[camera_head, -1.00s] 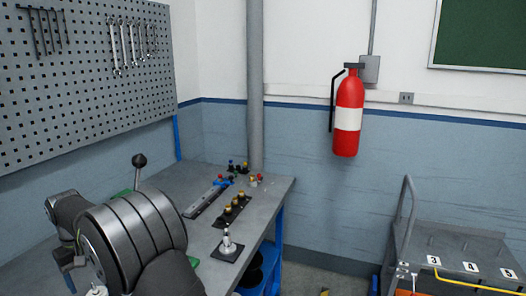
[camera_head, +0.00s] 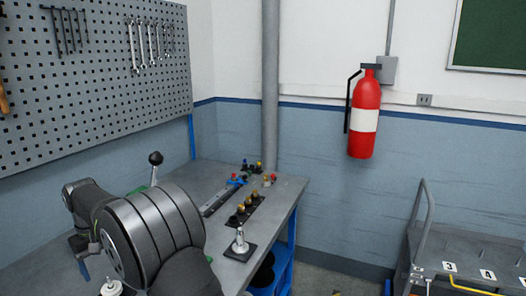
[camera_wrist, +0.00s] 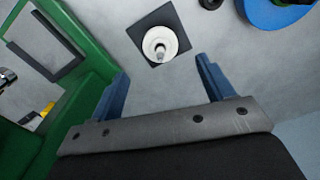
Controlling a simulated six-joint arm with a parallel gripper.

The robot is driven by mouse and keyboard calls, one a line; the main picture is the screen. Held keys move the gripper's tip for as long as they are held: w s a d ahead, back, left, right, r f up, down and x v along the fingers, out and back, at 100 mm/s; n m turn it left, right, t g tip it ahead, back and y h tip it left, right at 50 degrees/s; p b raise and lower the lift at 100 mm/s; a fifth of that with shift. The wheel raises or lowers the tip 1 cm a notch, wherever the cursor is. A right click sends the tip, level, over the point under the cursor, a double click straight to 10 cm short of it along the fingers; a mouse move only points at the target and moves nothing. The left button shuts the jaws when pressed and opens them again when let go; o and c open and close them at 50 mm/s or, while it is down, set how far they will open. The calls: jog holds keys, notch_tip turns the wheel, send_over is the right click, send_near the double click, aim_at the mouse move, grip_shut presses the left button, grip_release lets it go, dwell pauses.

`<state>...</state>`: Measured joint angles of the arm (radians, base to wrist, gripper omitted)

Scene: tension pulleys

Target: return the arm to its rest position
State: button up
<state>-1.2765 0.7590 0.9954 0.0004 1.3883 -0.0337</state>
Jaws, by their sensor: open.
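My gripper (camera_wrist: 162,68) shows in the wrist view with its two blue fingers spread wide apart. It is open, with nothing held between the fingers. A pale round piece with a metal tip on a dark square base (camera_wrist: 179,22) lies beyond the fingertips, apart from them. In the head view, my arm's large dark links fill the lower left, over the grey workbench (camera_head: 187,177). The fingers cannot be made out clearly in that view.
A green frame (camera_wrist: 97,57) stands left of my gripper, and a blue round part (camera_wrist: 262,14) is at upper right. On the bench are a white-topped post (camera_head: 239,240) and a dark strip with yellow knobs (camera_head: 258,203). A cart (camera_head: 480,245) stands at right.

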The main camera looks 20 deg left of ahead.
aim_at(108, 277)
notch_tip(108, 277, down, 9)
jog(key=shift+r, duration=0.1)
notch_tip(108, 277, up, 4)
jog(key=shift+f, duration=0.1)
jog(key=shift+r, duration=0.6)
jog(key=shift+o, duration=0.5)
